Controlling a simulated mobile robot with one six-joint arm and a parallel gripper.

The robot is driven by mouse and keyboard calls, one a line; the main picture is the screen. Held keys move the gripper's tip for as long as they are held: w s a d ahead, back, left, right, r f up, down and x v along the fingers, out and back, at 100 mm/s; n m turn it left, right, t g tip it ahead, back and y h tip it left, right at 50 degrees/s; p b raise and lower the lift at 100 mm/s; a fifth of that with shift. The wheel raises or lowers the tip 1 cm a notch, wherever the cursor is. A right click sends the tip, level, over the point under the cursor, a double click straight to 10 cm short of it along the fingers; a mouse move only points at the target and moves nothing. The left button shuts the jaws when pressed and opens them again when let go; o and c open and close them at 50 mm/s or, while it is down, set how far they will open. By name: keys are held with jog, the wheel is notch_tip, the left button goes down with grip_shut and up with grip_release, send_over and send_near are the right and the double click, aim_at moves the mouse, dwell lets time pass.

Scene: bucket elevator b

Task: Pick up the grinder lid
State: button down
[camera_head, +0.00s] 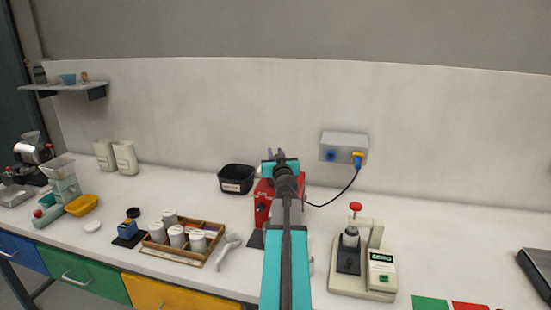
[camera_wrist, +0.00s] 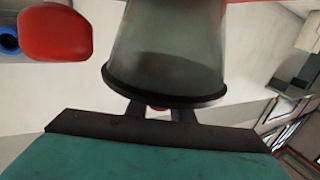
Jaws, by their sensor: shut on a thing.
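In the wrist view my gripper (camera_wrist: 160,115) is shut on a smoky see-through cup with a black rim, which looks like the grinder lid (camera_wrist: 168,45). The lid fills the top middle of that view, and the fingers show partly behind its rim. The lid cannot be made out in the head view. My arm hides part of the red machine.
A black bin (camera_head: 237,179) stands left of the red machine. A wooden tray (camera_head: 182,257) with white jars is at front left. A press with a red knob (camera_head: 355,206) stands to the right.

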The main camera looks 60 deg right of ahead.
jog(key=shift+r, duration=1.65)
jog(key=s+d+b+v, duration=0.1)
jog(key=b+v, duration=0.6)
jog(key=v, duration=0.4)
jog(key=shift+s+r, duration=0.2)
jog(key=shift+r, duration=0.2)
jog(key=shift+a+b, duration=0.1)
jog(key=shift+b, duration=0.3)
jog(key=shift+s+a+r+b, duration=0.2)
jog(key=shift+s+a+b, duration=0.6)
jog(key=shift+b, duration=1.15)
jog(key=shift+s+a+r+b, duration=0.15)
jog(key=shift+s+a+b, duration=0.7)
jog(key=shift+b, duration=1.1)
